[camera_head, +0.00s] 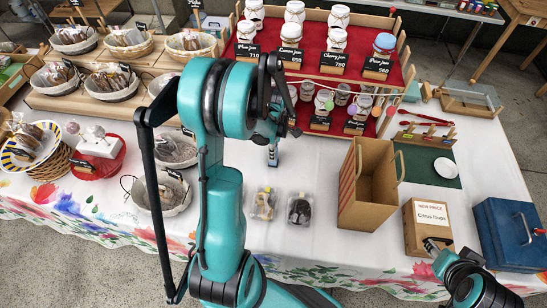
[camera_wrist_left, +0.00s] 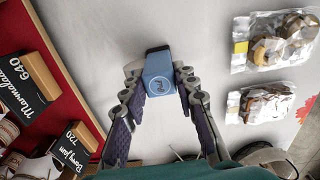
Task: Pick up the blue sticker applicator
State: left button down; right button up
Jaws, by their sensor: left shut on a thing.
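I cannot tell whether the applicator touches the cloth. My right gripper (camera_head: 434,246) is at the lower right by the price box; its fingers are too small to read.
Two bagged treats (camera_head: 299,209) lie on the cloth nearer the front. A brown paper bag (camera_head: 378,200), a price box (camera_head: 420,218) and a blue case (camera_head: 505,238) stand at the right. The jar display (camera_head: 262,40) is behind, and baskets (camera_head: 112,85) are at the left.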

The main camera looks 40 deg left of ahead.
pick_arm(q)
notch_tip(320, 180, up, 4)
jog(key=shift+r+p, duration=0.2)
jog(key=shift+p, duration=0.95)
jog(key=s+d+r+p, duration=0.2)
jog(key=d+r, duration=0.4)
jog(key=d, duration=0.5)
jog(key=shift+s+d+r+p, duration=0.2)
jog(key=shift+s+r+p, duration=0.15)
jog(key=shift+p, duration=0.45)
jog(key=shift+f, duration=0.1)
